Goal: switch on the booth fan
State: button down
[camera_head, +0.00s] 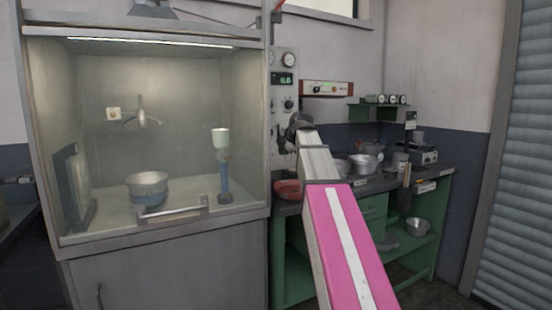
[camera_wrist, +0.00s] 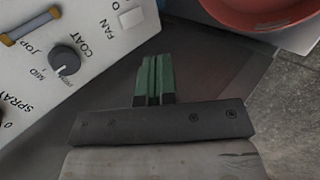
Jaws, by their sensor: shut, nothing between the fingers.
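The booth's control panel (camera_wrist: 100,48) shows at the upper left of the wrist view, with lettering for SPRAY, COAT and FAN. A white switch (camera_wrist: 131,17) sits beside the FAN lettering; its on or off position cannot be told. My gripper (camera_wrist: 155,60) is shut and empty, its green fingers below the switch in the picture and apart from it. In the head view the glass-fronted booth (camera_head: 268,200) stands at left, with the control panel (camera_head: 286,72) on its right side. My arm hides the panel's lower part and my fingertips there.
Metal pans (camera_head: 363,163) stand farther right.

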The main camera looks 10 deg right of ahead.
send_near(268, 165)
notch_tip(268, 165, down, 4)
jog(key=w, duration=0.2)
jog(key=shift+w+a+f, duration=0.15)
jog(key=shift+w+a, duration=0.15)
jog(key=shift+a, duration=0.1)
jog(key=shift+w+a, duration=0.15)
jog(key=shift+w, duration=0.35)
jog(key=shift+f, duration=0.1)
jog(key=shift+w+a+t, duration=0.1)
jog(key=shift+w+t, duration=0.1)
jog(key=shift+t, duration=0.1)
